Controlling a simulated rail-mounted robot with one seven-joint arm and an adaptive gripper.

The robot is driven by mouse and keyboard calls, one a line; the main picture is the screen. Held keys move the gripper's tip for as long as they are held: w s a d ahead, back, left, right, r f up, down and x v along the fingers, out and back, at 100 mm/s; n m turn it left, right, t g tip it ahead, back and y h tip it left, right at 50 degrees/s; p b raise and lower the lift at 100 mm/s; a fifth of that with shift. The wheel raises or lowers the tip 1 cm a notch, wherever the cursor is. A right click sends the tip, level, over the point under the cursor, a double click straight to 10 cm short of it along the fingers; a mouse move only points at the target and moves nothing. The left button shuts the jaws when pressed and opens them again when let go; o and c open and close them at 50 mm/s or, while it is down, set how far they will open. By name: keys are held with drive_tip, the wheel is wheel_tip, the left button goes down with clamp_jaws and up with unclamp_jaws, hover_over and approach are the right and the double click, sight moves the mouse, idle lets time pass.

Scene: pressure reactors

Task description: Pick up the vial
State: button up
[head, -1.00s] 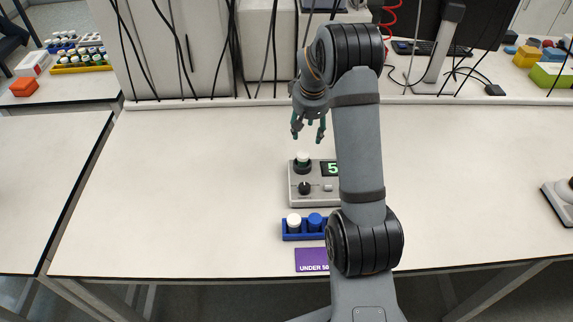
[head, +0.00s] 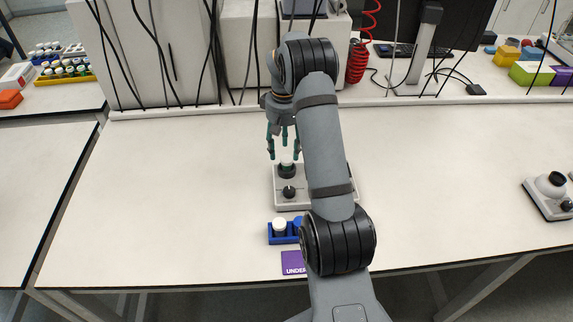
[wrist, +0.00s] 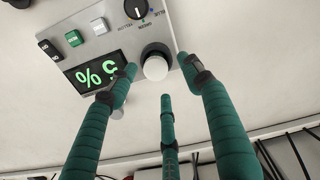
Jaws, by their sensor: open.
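The vial shows its white cap (wrist: 155,68) in the wrist view, seated upright in the black round holder (wrist: 155,51) of a grey device (head: 309,206). In the head view the vial (head: 287,163) is partly hidden by my fingers. My gripper (head: 283,150) is above the device. Its green fingers also show in the wrist view (wrist: 157,72), spread apart around the white cap. They are open and hold nothing. I cannot tell whether any finger touches the cap.
A blue rack (head: 283,240) in front of the device holds a white-capped vial (head: 279,226) and a blue-capped one, partly behind my arm. A purple label (head: 293,262) lies at the table edge. Another device (head: 549,195) stands at right. The left tabletop is clear.

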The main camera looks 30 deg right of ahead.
sight(287, 159)
drive_tip(key=shift+s+d+f, duration=0.1)
drive_tip(key=shift+s+f, duration=0.05)
drive_tip(key=shift+f, duration=0.2)
drive_tip(key=f+p, duration=0.1)
drive_tip(key=f, duration=0.1)
drive_tip(key=f+p, duration=0.1)
drive_tip(key=f, duration=0.1)
drive_tip(key=shift+d+f, duration=0.2)
drive_tip(key=shift+f, duration=0.05)
drive_tip(key=c, duration=1.2)
drive_tip(key=shift+r, duration=0.1)
